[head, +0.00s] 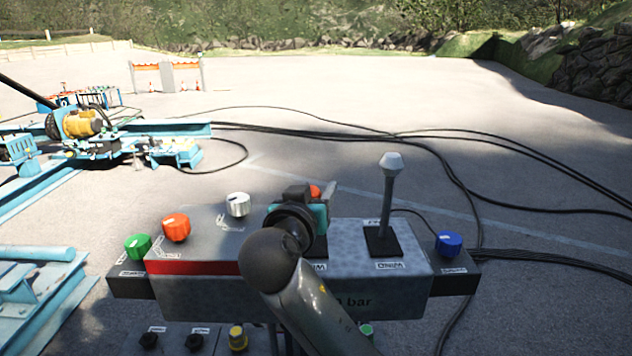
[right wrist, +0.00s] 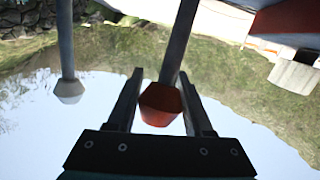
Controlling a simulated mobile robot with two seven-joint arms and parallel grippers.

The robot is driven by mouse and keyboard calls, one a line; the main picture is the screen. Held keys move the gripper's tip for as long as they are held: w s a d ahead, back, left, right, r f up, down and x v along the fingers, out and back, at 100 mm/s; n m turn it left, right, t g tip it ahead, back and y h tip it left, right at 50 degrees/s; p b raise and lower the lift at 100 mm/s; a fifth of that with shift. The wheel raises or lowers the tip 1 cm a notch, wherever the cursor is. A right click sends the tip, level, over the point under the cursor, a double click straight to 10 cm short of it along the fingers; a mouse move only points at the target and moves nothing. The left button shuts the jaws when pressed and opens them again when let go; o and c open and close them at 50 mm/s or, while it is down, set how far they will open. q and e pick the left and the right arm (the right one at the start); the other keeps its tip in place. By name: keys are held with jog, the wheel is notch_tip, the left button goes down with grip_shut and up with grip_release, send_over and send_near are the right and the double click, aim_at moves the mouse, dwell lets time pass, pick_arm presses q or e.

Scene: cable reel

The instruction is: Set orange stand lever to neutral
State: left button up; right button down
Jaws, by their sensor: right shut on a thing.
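The orange stand lever's knob (head: 315,191) shows just behind my right gripper (head: 308,205) in the head view. In the right wrist view the orange-red knob (right wrist: 160,104) and its grey shaft stand between the two fingers of the right gripper (right wrist: 160,95), which is shut on the lever. The lever's lower part and base are hidden behind my right arm in the head view, so its tilt is hard to tell there. My left gripper is not in view.
A white-knobbed lever (head: 389,195) stands upright to the right on the grey control box (head: 200,290). Orange (head: 176,228), green (head: 138,246), white (head: 238,205) and blue (head: 448,243) knobs sit around it. Black cables (head: 480,190) run over the ground behind.

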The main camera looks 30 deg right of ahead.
jog(key=w+p, duration=0.1)
jog(key=p, duration=0.1)
jog(key=w+d+g+y+p, duration=0.1)
jog(key=p, duration=0.1)
jog(key=shift+w+d+f+g+p, duration=0.15)
jog(key=shift+w+d+g+p, duration=0.05)
jog(key=shift+d+g+p, duration=0.1)
jog(key=c, duration=0.7)
grip_release()
jog(key=o, duration=0.3)
jog(key=shift+w+f, duration=0.1)
jog(key=shift+w, duration=0.05)
jog(key=shift+o, duration=0.4)
